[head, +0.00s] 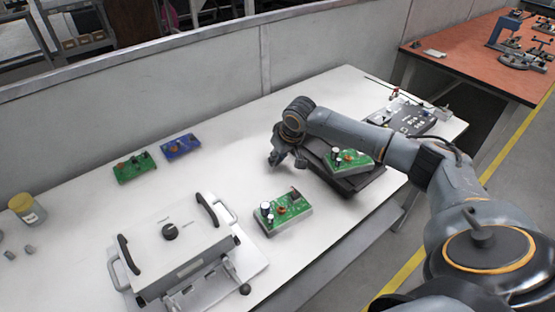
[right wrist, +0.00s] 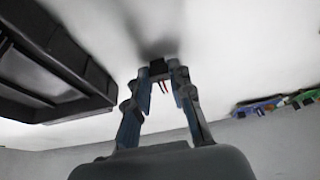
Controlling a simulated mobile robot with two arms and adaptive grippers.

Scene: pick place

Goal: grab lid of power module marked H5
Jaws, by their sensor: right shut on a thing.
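My right gripper (head: 284,160) is low over the white table, just left of a black tray. In the right wrist view, its fingers (right wrist: 160,80) are closed on a small black block (right wrist: 158,67) with thin red parts beside it. No H5 mark is readable on the block, so I cannot tell if it is the lid. The block is hidden in the head view. My left gripper is not in view.
The black tray (head: 357,183) carries a green circuit board (head: 348,160). Another green board (head: 282,210) lies nearer. A grey-white fixture with black handles (head: 175,250) stands front left. Green (head: 134,168) and blue (head: 181,146) boards lie toward the back partition. The table centre is clear.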

